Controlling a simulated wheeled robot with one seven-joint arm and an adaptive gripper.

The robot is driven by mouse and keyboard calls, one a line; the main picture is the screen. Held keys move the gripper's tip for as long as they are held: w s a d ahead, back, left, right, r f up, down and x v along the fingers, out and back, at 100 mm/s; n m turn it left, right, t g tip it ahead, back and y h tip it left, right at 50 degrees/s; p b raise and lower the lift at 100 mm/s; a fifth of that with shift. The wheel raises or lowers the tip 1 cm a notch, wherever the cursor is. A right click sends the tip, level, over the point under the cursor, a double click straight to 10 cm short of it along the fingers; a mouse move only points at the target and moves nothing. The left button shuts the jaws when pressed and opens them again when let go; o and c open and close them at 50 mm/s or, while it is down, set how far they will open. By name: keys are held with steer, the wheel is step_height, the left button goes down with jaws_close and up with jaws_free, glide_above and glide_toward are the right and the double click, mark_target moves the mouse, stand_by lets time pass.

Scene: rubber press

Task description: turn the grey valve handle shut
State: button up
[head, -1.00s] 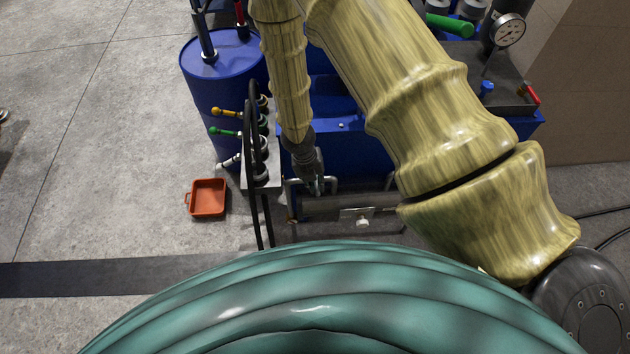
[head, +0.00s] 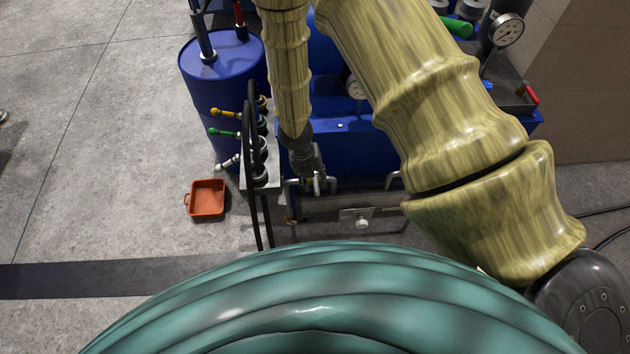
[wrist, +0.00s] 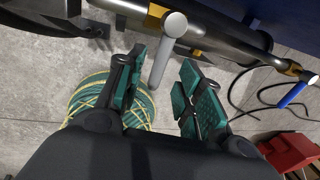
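A grey handle (wrist: 162,62), a plain rod with a round end, shows in the wrist view. It lies in the gap between the two green-padded fingers of my gripper (wrist: 160,92), closer to the left finger. The fingers are apart, with floor visible between the rod and the right finger, so I see no grip on it. Whether the left pad touches the rod I cannot tell. In the head view my gripper (head: 318,184) is small, pointing down at the horizontal pipe (head: 350,204) in front of the blue press; the handle there is hard to make out.
Left of my gripper, a valve block carries yellow (head: 218,111), green (head: 222,132) and pale (head: 229,161) levers, with black hoses (head: 256,150) close by. A blue drum (head: 214,68) stands behind. An orange tray (head: 207,198) lies on open floor at the left.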

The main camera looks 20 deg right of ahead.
step_height(320, 180, up, 10)
steer(key=a, duration=0.1)
steer(key=shift+w+a, duration=0.25)
steer(key=shift+a, duration=0.15)
steer(key=shift+f, duration=0.1)
steer(key=s+a+f+m+g+y, duration=0.1)
steer(key=s+a+f+m+y, duration=0.1)
steer(key=s+f+m, duration=0.45)
steer(key=s+a+f+m+y, duration=0.2)
steer(key=s+f+m, duration=0.2)
steer(key=s+m, duration=0.5)
steer(key=s+d+f+m+h, duration=0.1)
steer(key=s+d+f+m, duration=0.1)
steer(key=s+m, duration=0.3)
steer(key=s+d+f+m+t, duration=0.1)
steer(key=s+d+f+m, duration=0.2)
steer(key=m, duration=0.9)
steer(key=s+d, duration=0.2)
steer(key=s, duration=0.1)
steer(key=shift+s+d+m+t+h, duration=0.2)
steer(key=shift+d+m+t+h, duration=0.1)
steer(key=shift+m+h, duration=0.1)
